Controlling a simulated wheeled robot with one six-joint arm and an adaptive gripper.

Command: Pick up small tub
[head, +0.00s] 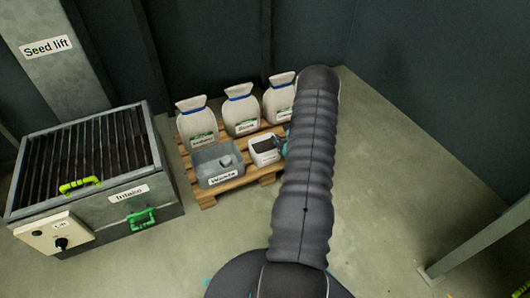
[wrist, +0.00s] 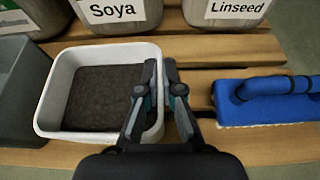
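The small tub is a white, open tub (wrist: 50,121) with dark brown material inside, standing on the wooden pallet. It also shows in the head view (head: 267,158), just left of my arm. My gripper (wrist: 160,68) is at the tub's right side in the wrist view, one finger inside the wall and one outside. The fingers are close together, with the wall between them, and look shut on it. In the head view the gripper is mostly hidden behind my arm.
Several sacks (head: 240,115) stand behind on the pallet (head: 236,184). A grey bin (head: 218,181) is left of the tub. A blue handled tool (wrist: 265,104) lies to the right. The intake hopper (head: 160,208) stands far left.

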